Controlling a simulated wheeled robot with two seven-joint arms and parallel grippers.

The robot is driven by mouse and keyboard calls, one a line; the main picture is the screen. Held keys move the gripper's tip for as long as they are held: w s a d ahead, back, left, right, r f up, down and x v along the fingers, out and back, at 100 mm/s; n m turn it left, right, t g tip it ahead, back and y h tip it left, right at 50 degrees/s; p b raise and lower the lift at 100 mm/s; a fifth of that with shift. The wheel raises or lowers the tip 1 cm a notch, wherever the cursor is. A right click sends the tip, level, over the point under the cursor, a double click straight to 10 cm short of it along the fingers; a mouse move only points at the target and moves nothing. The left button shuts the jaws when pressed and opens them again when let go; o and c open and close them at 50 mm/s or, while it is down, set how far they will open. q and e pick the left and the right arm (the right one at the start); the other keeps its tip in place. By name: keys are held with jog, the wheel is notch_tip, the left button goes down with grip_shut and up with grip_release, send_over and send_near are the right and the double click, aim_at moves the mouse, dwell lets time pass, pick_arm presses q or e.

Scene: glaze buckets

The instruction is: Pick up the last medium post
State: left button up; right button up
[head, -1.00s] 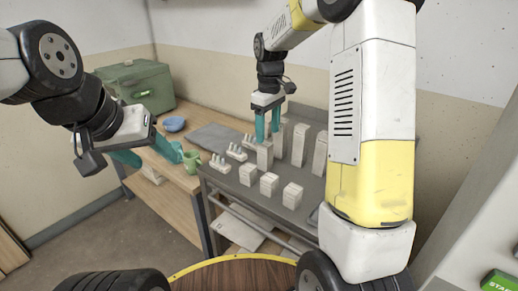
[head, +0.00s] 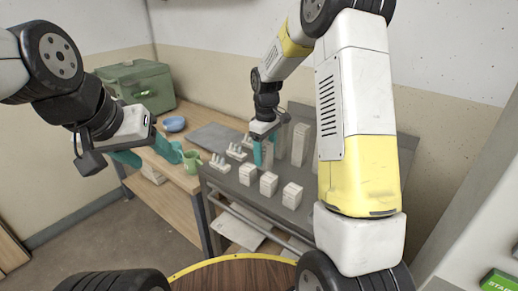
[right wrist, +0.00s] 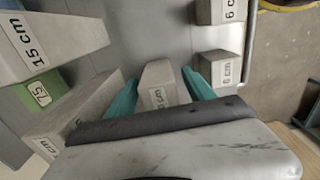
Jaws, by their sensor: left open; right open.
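The medium post (right wrist: 158,78) is a pale grey block standing on the grey cart top, with a partly hidden "cm" label. My right gripper (right wrist: 160,86) is open, its teal fingers on either side of the post in the right wrist view, with gaps visible. In the head view my right gripper (head: 263,152) is low over the cart and mostly hides this post. My left gripper (head: 148,156) is open and empty, held over the left side near the wooden table.
Tall posts (head: 300,144) stand behind, one marked 15 cm (right wrist: 50,40). Short 6 cm posts (head: 268,184) stand in a front row. White pronged stands (head: 219,164) are to the left. A green mug (head: 192,161) and blue bowl (head: 174,124) are on the wooden table.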

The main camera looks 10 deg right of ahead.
grip_shut()
jog(key=shift+r, duration=0.15)
